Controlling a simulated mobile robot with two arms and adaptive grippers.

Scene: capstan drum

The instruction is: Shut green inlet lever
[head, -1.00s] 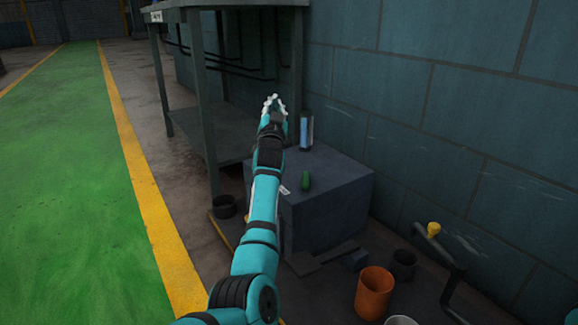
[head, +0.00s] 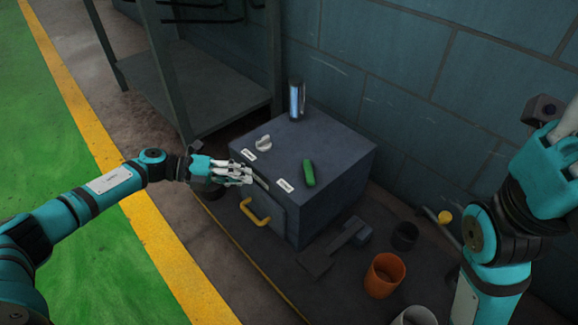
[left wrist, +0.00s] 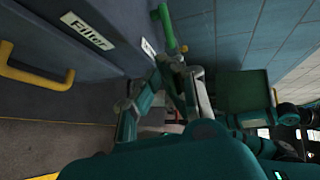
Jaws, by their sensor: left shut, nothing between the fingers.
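The green lever (head: 309,173) stands out from the top of the grey box (head: 335,165), behind a small white label (head: 286,185) at the box's front edge. It also shows in the left wrist view (left wrist: 168,30), at the top, just beyond the fingers. My left gripper (head: 246,177) is shut and empty at the box's front left edge, to the left of the lever and apart from it in the head view. My right gripper (head: 568,140) is cut off by the right edge; its fingers are only partly seen.
A white knob (head: 263,143) and a blue can-like object (head: 297,100) are on the box. A yellow handle (head: 255,211) sticks out from its front. An orange cup (head: 384,275), a dark cup (head: 405,236) and flat dark parts (head: 335,245) lie right of it. A metal table stands behind left.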

